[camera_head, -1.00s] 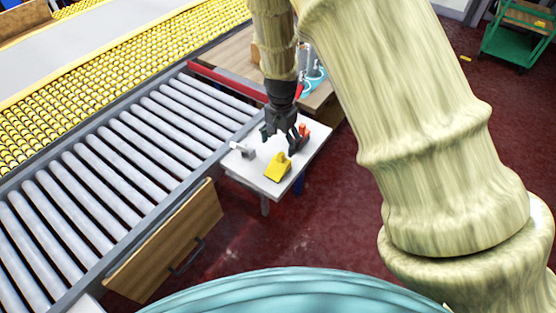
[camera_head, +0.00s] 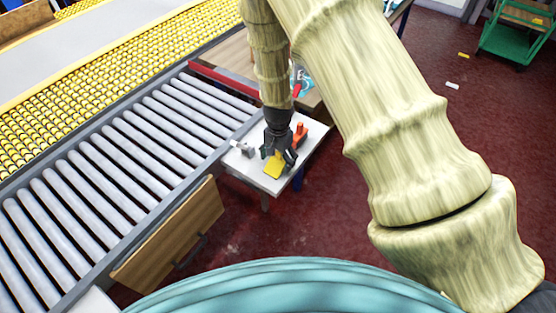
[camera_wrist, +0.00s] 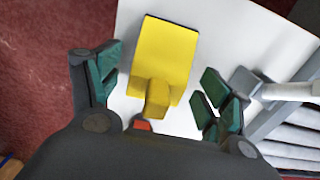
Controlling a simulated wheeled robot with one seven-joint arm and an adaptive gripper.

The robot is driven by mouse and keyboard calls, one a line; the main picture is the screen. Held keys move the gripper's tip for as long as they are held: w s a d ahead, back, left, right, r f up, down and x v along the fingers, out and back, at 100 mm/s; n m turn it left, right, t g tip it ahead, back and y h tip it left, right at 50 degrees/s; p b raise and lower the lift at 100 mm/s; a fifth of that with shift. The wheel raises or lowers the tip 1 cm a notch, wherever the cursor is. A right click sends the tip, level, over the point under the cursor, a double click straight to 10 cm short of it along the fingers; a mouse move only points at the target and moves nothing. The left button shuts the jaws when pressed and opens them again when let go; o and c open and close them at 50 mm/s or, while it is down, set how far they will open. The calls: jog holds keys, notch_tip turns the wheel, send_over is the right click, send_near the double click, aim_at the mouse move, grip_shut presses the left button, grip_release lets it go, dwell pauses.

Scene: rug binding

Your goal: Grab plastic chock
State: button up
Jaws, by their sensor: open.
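The plastic chock is a yellow wedge with a raised block at one end; it lies on a small white table (camera_wrist: 210,40). In the wrist view the chock (camera_wrist: 163,55) is in the middle, with its raised end toward my gripper (camera_wrist: 157,85). My gripper is open, with one green-padded finger on each side of that end and visible gaps to it. In the head view my gripper (camera_head: 277,153) is over the table, and the chock (camera_head: 273,168) is partly hidden by it.
A grey-white tool (camera_head: 243,148) lies left of the chock, close to the right finger in the wrist view (camera_wrist: 285,91). An orange object (camera_head: 300,132) stands behind the chock.

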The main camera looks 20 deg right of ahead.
jog(key=shift+s+f, duration=0.1)
jog(key=shift+f, duration=0.35)
jog(key=c, duration=1.2)
